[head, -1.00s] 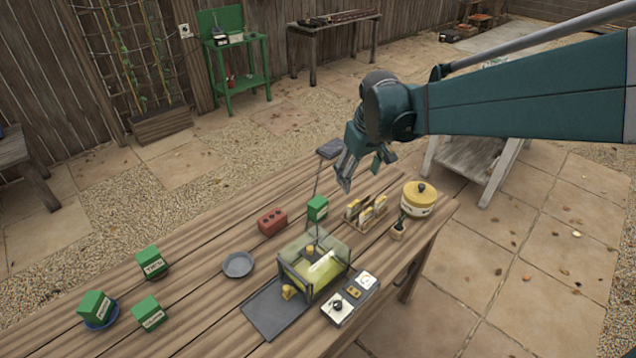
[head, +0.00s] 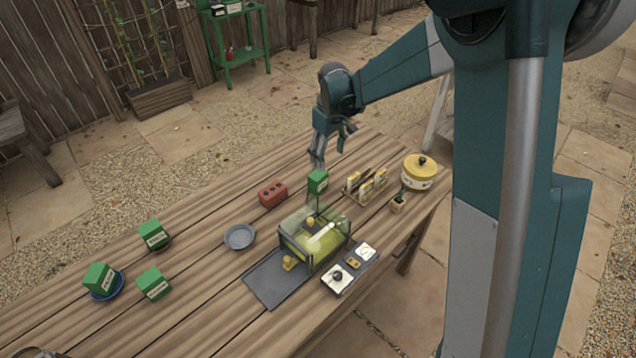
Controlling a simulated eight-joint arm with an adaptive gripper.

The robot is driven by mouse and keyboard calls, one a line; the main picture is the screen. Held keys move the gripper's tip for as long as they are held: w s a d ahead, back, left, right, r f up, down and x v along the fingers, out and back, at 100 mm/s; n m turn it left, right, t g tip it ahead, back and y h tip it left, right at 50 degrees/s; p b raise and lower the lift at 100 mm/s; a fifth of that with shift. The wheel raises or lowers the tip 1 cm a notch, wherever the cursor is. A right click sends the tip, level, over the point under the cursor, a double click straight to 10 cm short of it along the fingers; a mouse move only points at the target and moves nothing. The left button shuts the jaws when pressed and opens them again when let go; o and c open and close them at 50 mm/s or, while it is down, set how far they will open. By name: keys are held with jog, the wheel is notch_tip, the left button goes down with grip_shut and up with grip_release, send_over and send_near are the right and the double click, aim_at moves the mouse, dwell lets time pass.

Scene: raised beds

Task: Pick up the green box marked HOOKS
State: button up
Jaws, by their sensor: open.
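Several green boxes with pale labels stand on the wooden table. One box (head: 153,235) is at the left, another (head: 152,284) stands in front of it, and a third (head: 101,279) rests on a blue dish at the far left. One more green box (head: 317,181) stands at the back, near the red block. The lettering is too small to read surely, so I cannot tell which is marked HOOKS. My gripper (head: 332,151) is open and empty, pointing down above the table's back part, close above and behind the back green box.
A clear-lidded case (head: 315,240) stands on a dark mat (head: 270,287) at mid-table. Bare planks lie between the left boxes and grey dish.

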aim_at(318, 174)
jog(key=shift+n+g, duration=0.5)
jog(key=shift+n, duration=0.2)
jog(key=w+a+f, duration=0.1)
jog(key=f, duration=0.1)
jog(key=w+a+f, duration=0.1)
jog(key=f, duration=0.2)
jog(key=w+a+f, duration=0.1)
jog(key=a+f, duration=0.1)
jog(key=f, duration=0.1)
jog(key=shift+w+f, duration=0.15)
jog(key=shift+w, duration=0.2)
jog(key=shift+f, duration=1.3)
jog(key=shift+s+d+f+b, duration=0.1)
jog(key=shift+f+b, duration=0.2)
jog(key=shift+f, duration=2.3)
jog(key=c, duration=1)
